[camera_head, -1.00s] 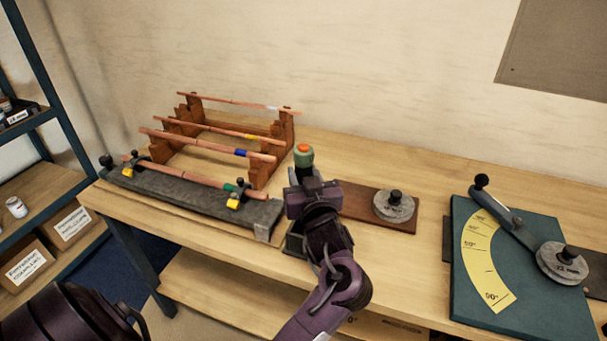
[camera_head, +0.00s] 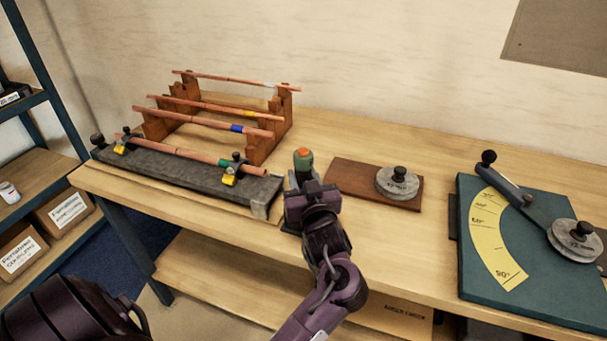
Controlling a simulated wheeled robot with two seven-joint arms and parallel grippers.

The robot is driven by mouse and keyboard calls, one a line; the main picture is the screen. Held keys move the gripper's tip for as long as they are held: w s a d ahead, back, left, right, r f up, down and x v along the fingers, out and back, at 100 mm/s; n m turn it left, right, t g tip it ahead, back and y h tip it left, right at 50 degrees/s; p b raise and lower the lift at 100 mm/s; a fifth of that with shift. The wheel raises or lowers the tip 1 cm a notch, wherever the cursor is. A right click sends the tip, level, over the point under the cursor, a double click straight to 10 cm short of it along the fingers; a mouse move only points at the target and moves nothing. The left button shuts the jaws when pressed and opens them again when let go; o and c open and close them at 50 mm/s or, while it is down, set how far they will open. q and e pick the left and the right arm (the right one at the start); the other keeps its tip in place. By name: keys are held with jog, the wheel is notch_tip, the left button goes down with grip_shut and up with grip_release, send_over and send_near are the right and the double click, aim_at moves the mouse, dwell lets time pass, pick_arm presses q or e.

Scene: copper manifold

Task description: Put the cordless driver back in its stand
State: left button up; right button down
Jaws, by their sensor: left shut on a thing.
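The cordless driver (camera_head: 303,160) shows as a green body with an orange top, standing about upright at the bench's middle. My left gripper (camera_head: 309,192) is shut on it, and the gripper and wrist cover its lower part. A small dark piece (camera_head: 291,227) shows at the bench's front edge beside the gripper. It may be part of the stand, but it is mostly hidden, so I cannot tell whether the driver is in the stand or above it. My right gripper is not in view.
Left of the gripper are a grey clamp bar (camera_head: 190,178) and a wooden rack (camera_head: 262,148) with copper pipes. To the right are a brown board (camera_head: 350,178) with a round grey weight (camera_head: 397,182), and a green angle plate (camera_head: 480,270). Bare bench lies between them.

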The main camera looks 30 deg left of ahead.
pick_arm(q)
jog(key=shift+f, duration=0.15)
jog(key=o, duration=1)
jog(key=shift+c, duration=0.2)
jog(key=shift+o, duration=1)
jog(key=shift+f, duration=0.15)
